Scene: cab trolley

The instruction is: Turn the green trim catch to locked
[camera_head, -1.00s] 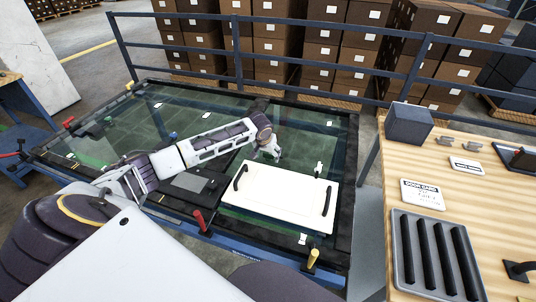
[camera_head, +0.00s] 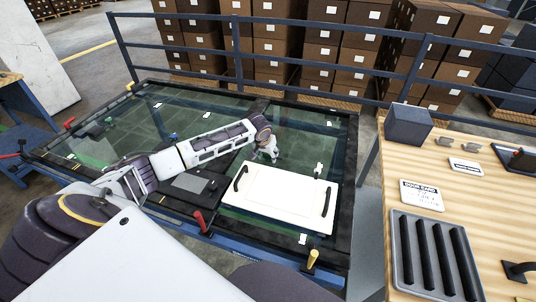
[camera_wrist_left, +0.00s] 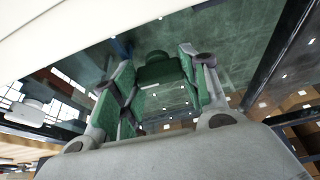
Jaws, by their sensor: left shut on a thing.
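My left gripper (camera_head: 270,155) reaches over the glass-topped frame (camera_head: 352,150), just behind the white panel. In the left wrist view its two fingers (camera_wrist_left: 158,85) are shut around a dark green piece (camera_wrist_left: 158,68), which looks like the green trim catch. The gripper hides that piece in the head view. Whether the catch stands at locked cannot be read. My right gripper is not in view.
A white panel (camera_head: 275,200) with black handles lies in front of the gripper. Red (camera_head: 200,222) and yellow (camera_head: 312,259) levers stand on the near edge. A blue railing (camera_head: 300,95) runs behind. A wooden table (camera_head: 385,210) holds a grey slotted tray (camera_head: 398,255).

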